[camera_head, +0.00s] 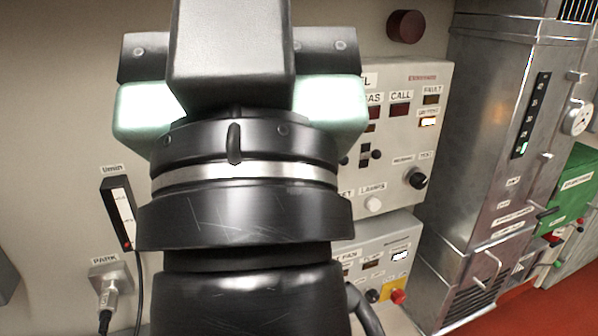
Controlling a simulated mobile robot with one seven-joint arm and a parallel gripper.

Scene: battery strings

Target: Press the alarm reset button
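My black wrist and gripper (238,100) fill the middle of the picture, with pale green parts at either side. The fingertips cannot be made out, so I cannot tell whether the gripper is open or shut. A white round button (373,203) sits under "LAMPS". I see no contact between gripper and panel.
A lower panel (408,240) has a red mushroom button (397,296) on a yellow plate. A dark red round fitting (405,26) is on the wall above. A metal cabinet (475,150) and a green unit (580,185) stand right. A flow meter (119,213) hangs left above a "PARK" socket (110,280).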

